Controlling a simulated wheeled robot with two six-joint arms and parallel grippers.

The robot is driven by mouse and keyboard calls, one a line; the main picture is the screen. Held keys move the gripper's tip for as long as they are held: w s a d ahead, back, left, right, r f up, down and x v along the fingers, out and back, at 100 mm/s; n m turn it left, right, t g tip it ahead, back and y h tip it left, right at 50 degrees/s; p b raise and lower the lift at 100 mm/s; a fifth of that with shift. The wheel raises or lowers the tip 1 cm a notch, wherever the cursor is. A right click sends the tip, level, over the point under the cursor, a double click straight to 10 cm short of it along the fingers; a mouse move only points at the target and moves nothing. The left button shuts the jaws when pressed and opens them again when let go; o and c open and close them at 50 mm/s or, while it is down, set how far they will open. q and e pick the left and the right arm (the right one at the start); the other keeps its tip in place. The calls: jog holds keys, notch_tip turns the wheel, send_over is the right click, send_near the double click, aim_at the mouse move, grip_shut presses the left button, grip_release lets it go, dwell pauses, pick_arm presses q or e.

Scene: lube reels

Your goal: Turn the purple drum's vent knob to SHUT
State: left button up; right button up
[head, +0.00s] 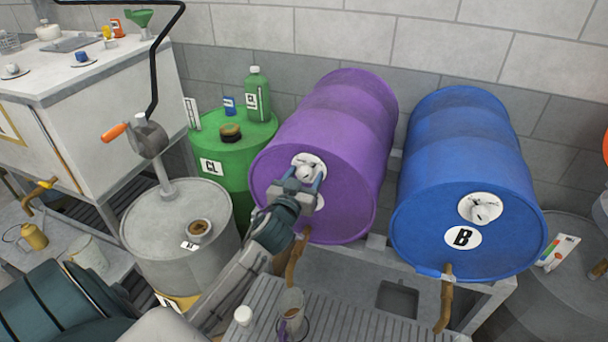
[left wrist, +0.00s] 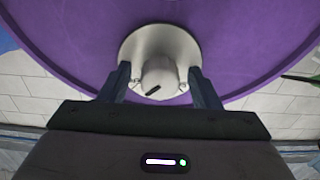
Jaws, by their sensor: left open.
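The purple drum (head: 350,120) lies on its side on a rack, its round end facing me. Its vent knob (head: 307,172) is a pale knob on a round white plate high on that end. In the left wrist view the knob (left wrist: 160,78) sits on its plate (left wrist: 135,48), with a dark mark on its face. My left gripper (head: 303,186) is open at the knob. In the left wrist view its two fingers (left wrist: 161,88) stand on either side of the knob, with gaps visible. The plate's markings are not readable. My right gripper is not in view.
A blue drum (head: 465,150) marked B lies to the right with its own vent plate (head: 481,208). A green drum (head: 225,150) and a grey drum (head: 165,235) with a crank pump stand left.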

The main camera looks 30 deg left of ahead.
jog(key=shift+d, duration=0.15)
pick_arm(q)
jog(key=c, duration=1)
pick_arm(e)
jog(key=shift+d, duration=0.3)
